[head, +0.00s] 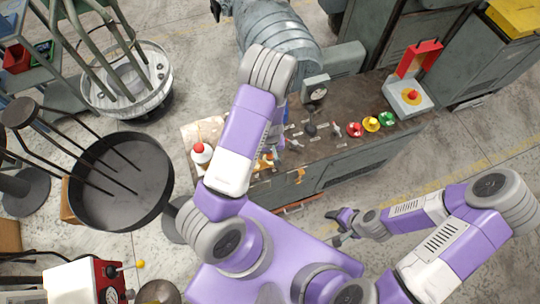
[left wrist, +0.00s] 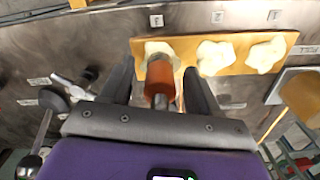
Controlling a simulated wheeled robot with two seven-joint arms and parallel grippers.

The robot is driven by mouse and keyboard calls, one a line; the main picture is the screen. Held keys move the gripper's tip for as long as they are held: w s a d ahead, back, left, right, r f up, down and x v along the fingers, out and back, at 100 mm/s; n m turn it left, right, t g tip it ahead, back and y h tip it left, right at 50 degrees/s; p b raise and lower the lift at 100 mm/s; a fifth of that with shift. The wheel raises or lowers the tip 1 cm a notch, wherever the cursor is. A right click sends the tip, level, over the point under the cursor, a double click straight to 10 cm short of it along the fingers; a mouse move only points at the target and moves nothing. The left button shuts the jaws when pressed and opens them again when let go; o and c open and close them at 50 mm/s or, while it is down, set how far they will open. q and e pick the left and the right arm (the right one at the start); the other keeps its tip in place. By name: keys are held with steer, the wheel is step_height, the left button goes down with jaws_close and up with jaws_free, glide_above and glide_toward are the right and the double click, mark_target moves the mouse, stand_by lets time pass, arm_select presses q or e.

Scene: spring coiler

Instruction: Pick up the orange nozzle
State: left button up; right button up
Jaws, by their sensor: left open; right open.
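The nozzle's far end lies in front of a tan strip (left wrist: 182,47) bearing several cream, lobed pieces. In the head view, my left arm largely covers the left gripper and the nozzle cannot be made out. My right gripper (head: 338,228) is open and empty, in front of the machine and above the floor.
The machine's top (head: 340,105) carries labels, levers and red, yellow and green buttons (head: 371,125). A red-topped emergency stop box (head: 409,95) stands at its right end. A grey motor (head: 280,40) is behind. A dark round pan (head: 120,180) stands left.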

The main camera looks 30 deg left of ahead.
arm_select(q)
steer(key=shift+c, duration=0.4)
jaws_close()
step_height(320, 180, up, 12)
steer(key=p, duration=0.4)
steer(key=shift+f, duration=0.2)
steer(key=shift+r+p, duration=0.4)
